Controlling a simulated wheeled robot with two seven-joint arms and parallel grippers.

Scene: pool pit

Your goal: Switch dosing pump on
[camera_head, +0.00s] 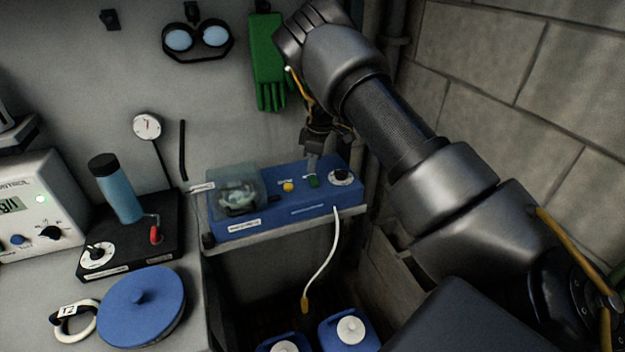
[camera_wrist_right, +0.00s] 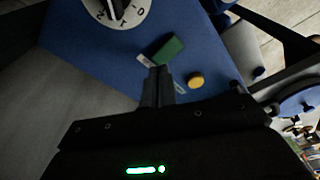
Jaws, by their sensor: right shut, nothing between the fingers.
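The dosing pump (camera_head: 262,218) is a blue box on a small shelf, with a clear cover (camera_head: 238,178) at its left end. Its top carries a yellow button (camera_head: 288,186), a green rocker switch (camera_head: 314,182) and a black-and-white dial (camera_head: 341,177). My right gripper (camera_head: 312,166) is shut and empty, pointing down just above the green switch. In the right wrist view the shut fingertips (camera_wrist_right: 160,72) end right beside the green switch (camera_wrist_right: 167,50), with the yellow button (camera_wrist_right: 195,80) to their right. I cannot tell whether they touch the switch. My left gripper is not in view.
A white hose (camera_head: 323,255) runs from the pump down towards blue canisters (camera_head: 345,330). A green glove (camera_head: 267,62) and goggles (camera_head: 197,38) hang on the wall behind. A bench at left holds a blue lid (camera_head: 142,305), a black stirrer base (camera_head: 130,245) and a controller (camera_head: 35,205).

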